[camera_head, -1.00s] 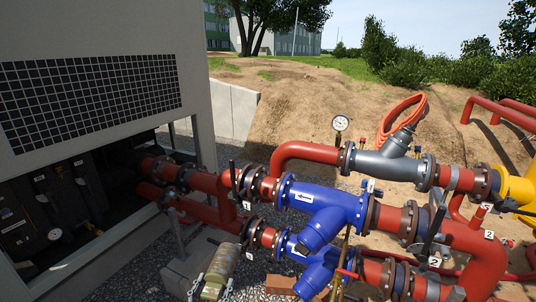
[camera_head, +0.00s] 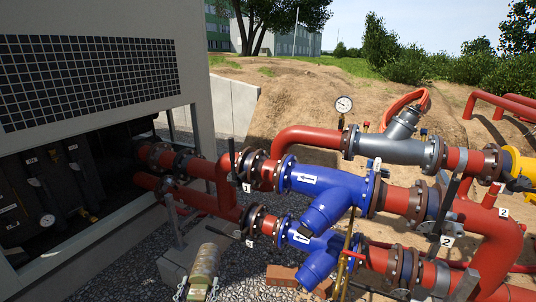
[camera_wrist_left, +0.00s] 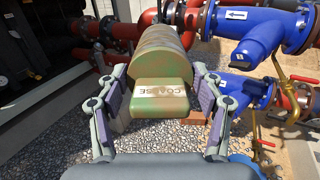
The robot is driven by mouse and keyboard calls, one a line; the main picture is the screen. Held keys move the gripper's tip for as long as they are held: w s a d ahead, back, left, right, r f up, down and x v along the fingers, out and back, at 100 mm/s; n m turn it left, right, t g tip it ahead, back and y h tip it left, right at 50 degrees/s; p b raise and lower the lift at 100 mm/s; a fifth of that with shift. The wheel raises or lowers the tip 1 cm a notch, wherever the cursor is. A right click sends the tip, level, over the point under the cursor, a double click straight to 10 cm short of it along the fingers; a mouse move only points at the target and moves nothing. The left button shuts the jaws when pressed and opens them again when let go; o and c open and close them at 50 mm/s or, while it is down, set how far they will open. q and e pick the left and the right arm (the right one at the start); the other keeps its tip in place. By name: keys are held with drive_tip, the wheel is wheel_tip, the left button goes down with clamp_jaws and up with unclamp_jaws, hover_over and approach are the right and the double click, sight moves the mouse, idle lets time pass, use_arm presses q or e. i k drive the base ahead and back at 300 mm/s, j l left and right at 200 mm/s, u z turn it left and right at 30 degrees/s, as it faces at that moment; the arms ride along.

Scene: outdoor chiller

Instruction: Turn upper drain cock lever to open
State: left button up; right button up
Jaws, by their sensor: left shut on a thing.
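My left gripper (camera_head: 198,289) is at the bottom of the head view. Its fingers close on both sides of a camouflage-coloured canister (camera_head: 209,262). In the wrist view my left gripper (camera_wrist_left: 157,80) grips this canister (camera_wrist_left: 158,60), whose end carries a partly readable label. A red lever (camera_head: 353,255) on brass pipework shows right of the lower blue strainer (camera_head: 318,257), well apart from the gripper. The wrist view also shows brass pipework with a red lever (camera_wrist_left: 264,142); I cannot tell which is the upper drain cock. My right gripper is not in view.
The upper blue strainer (camera_head: 326,190) and red pipes (camera_head: 310,136) fill the middle and right. The chiller cabinet (camera_head: 90,80) stands left. Black valve levers stick out near the pipes. Bricks (camera_head: 283,275) lie on gravel (camera_head: 250,278). A pressure gauge (camera_head: 344,104) stands above.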

sight(346, 252)
drive_tip(key=i+l, duration=0.2)
drive_tip(key=l, duration=0.15)
drive_tip(key=i+l+u, duration=0.1)
drive_tip(key=i+l, duration=0.35)
drive_tip(key=l, duration=0.2)
